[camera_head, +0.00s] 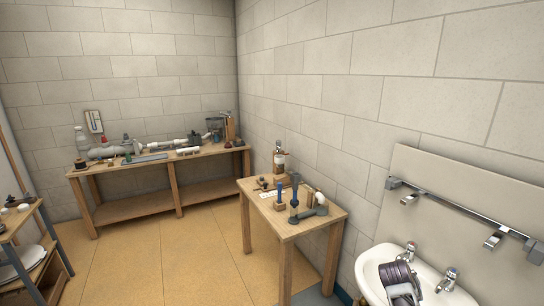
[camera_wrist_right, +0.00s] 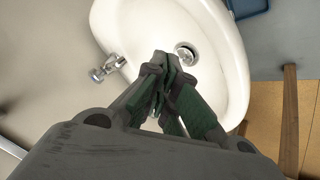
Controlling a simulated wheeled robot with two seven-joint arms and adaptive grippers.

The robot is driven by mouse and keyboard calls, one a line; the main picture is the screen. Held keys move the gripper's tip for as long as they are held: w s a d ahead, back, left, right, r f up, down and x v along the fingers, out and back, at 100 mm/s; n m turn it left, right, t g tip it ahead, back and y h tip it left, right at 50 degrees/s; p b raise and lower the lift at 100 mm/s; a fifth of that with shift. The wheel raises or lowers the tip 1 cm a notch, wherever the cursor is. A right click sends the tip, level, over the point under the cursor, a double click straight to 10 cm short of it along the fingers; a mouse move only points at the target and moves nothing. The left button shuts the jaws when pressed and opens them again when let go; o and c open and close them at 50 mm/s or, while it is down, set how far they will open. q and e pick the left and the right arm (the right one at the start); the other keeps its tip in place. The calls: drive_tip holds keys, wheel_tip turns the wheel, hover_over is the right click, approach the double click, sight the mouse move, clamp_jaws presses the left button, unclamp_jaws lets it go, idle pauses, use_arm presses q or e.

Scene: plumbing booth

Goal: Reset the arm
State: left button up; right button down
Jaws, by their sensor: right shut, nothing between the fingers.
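My right gripper (camera_wrist_right: 163,65) shows in the right wrist view with its green-padded fingers together and nothing between them. It is over the white sink (camera_wrist_right: 222,75), pointing into the bowl near the drain (camera_wrist_right: 186,52). In the head view, a dark ribbed shape partly covers the sink (camera_head: 444,298) at the bottom right; it looks like the end of my right arm, but its fingers cannot be made out there. My left arm and gripper are not in view.
One tap (camera_wrist_right: 105,68) is close left of my right gripper. In the head view, a metal rail (camera_head: 455,207) is on the wall above the sink. A small wooden table (camera_head: 290,228) with tools stands left of it, a long workbench (camera_head: 150,170) behind. Open floor (camera_head: 170,255) lies left.

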drive_tip(key=s+a+f+n+y, duration=0.1)
drive_tip(key=s+a+n+y, duration=0.55)
drive_tip(key=s+a, duration=1.7)
drive_tip(key=s+f+g, duration=0.1)
drive_tip(key=s+f, duration=0.1)
drive_tip(key=f, duration=1.6)
drive_tip(key=s+f, duration=0.2)
drive_tip(key=f, duration=1.5)
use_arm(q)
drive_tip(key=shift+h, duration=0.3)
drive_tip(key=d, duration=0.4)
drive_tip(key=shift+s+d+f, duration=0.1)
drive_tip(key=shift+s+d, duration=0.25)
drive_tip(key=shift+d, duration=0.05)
use_arm(e)
drive_tip(key=s+d+f, duration=0.2)
drive_tip(key=s+f, duration=0.7)
drive_tip(key=s, duration=0.1)
drive_tip(key=s+d+f+g, duration=0.1)
drive_tip(key=s+d+f, duration=0.1)
drive_tip(key=s+f, duration=0.7)
drive_tip(key=s, duration=0.2)
drive_tip(key=shift+s+d+y, duration=0.15)
drive_tip(key=shift+s+y, duration=0.15)
drive_tip(key=shift+y, duration=0.05)
